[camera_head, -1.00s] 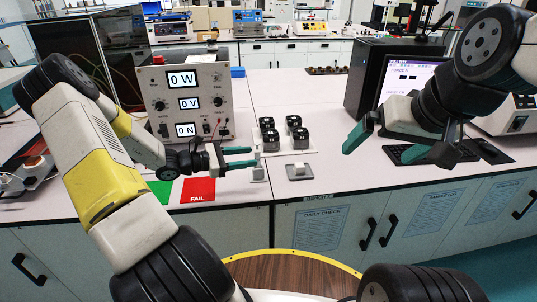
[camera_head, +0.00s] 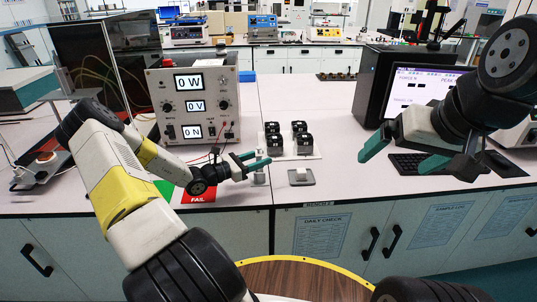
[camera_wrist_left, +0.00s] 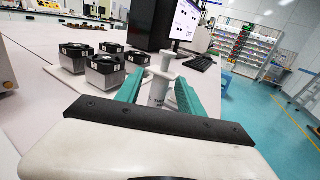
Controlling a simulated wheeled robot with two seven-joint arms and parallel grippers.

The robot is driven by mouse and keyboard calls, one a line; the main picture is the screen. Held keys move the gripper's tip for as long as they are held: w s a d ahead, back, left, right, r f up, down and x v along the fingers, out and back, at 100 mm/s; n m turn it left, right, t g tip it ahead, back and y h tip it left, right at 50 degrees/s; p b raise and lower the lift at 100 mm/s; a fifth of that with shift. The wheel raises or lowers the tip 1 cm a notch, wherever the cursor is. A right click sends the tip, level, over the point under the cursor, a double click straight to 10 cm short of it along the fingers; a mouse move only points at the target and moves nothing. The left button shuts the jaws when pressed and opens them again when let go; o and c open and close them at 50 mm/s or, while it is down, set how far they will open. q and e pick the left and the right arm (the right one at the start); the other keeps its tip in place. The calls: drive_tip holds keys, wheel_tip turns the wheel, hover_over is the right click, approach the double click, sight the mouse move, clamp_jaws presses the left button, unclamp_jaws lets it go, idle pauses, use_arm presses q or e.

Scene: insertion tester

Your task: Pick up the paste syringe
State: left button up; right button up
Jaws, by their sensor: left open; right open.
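The paste syringe (camera_wrist_left: 160,88) is a white upright piece with a wide flange, between the two teal fingers of my left gripper (camera_wrist_left: 158,95) in the left wrist view. Clear space shows beside it, and the fingers are open. In the head view my left gripper (camera_head: 261,160) is over the front of the bench, its fingers at the upper part of the syringe (camera_head: 259,177). The syringe is partly hidden by the fingers there. My right gripper (camera_head: 404,157) is open and empty above the bench near the keyboard.
Several black-topped grey blocks (camera_head: 302,143) stand on a white plate just behind the syringe. A small grey pad (camera_head: 301,178) lies to its right. The red FAIL mat (camera_head: 197,196) and a meter box (camera_head: 194,104) are at left. A monitor (camera_head: 424,87) stands at right.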

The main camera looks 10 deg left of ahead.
use_arm(q)
drive_tip(key=x, duration=0.2)
drive_tip(key=shift+w+d, duration=0.2)
drive_tip(key=shift+c, duration=0.5)
clamp_jaws()
wheel_tip(320, 180, up, 10)
idle(0.4)
